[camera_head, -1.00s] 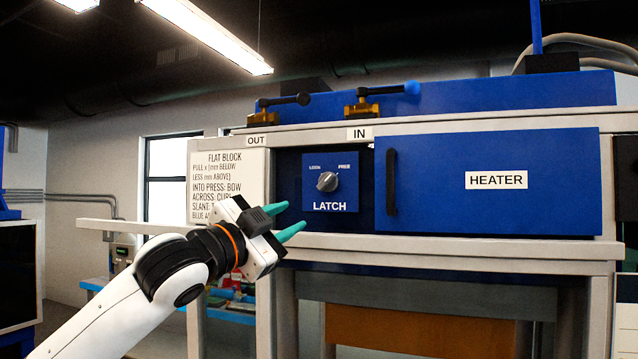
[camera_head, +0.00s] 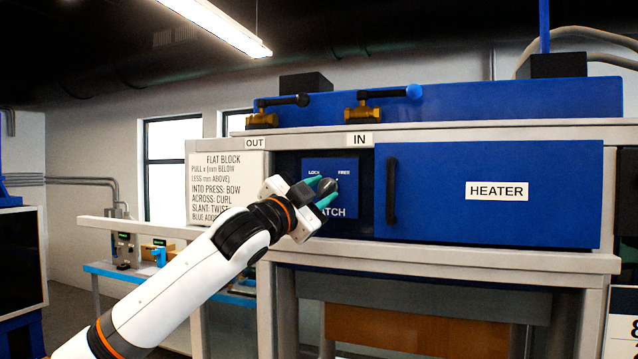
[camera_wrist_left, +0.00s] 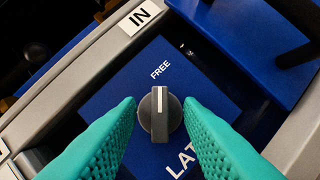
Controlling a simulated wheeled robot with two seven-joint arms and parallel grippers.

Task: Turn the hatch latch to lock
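The latch is a round dark grey knob (camera_head: 329,185) on a blue panel marked LOCK, FREE and LATCH (camera_head: 345,204). In the left wrist view the knob (camera_wrist_left: 160,128) has a raised grip bar with a white line aimed at the word FREE. My left gripper (camera_head: 327,190) is at the panel, its two teal fingers open on either side of the knob. In the left wrist view the left gripper (camera_wrist_left: 161,108) has the knob between its fingertips, with narrow gaps and no clear contact. My right gripper is not in view.
The blue HEATER door (camera_head: 560,195) with its black handle (camera_head: 391,187) is right of the latch panel. A white instruction sign (camera_head: 222,185) is to the left. A pale rail (camera_head: 450,255) runs below. Two brass valves (camera_head: 362,112) sit above.

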